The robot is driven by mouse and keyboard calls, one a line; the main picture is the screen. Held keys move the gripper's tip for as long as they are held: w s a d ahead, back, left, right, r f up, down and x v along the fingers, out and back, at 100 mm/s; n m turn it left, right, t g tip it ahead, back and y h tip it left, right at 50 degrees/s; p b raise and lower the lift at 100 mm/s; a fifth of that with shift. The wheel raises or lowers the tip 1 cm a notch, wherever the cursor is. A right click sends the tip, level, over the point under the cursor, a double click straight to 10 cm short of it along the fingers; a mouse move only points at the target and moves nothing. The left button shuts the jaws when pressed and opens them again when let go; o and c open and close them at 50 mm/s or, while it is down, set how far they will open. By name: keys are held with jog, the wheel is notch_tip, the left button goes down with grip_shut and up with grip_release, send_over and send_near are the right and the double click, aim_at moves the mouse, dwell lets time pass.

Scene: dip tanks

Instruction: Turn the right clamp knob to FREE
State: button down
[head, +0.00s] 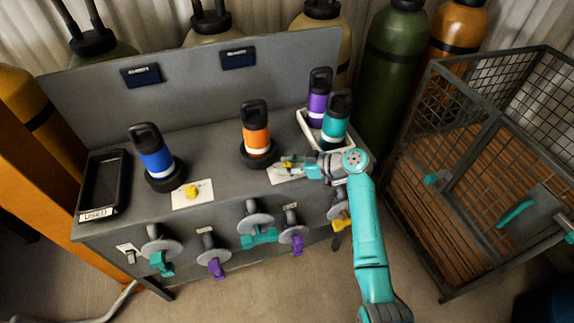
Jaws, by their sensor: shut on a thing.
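My gripper (288,163) is over the white plate (283,179) at the right of the bench top. It is shut on the right clamp knob (287,167), of which only a little yellow shows between the fingers. The knob's pointer and the plate's lettering are mostly hidden or too small to read. An orange bottle (256,137) stands upright in a dark round holder (258,160) just left of my gripper. The yellow left knob (192,191) sits on its own white plate, beside a blue bottle (154,157) upright in a second dark holder.
A white tray (309,133) with purple (319,97) and teal (336,122) bottles stands close behind my gripper. An empty dark tray marked USED (98,213) is at the left. Several coloured valve handles line the bench front. A wire cage (440,180) stands at the right.

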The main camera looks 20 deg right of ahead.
jog(key=c, duration=0.8)
grip_release()
jog(key=v, duration=1.2)
jog(key=shift+o, duration=0.2)
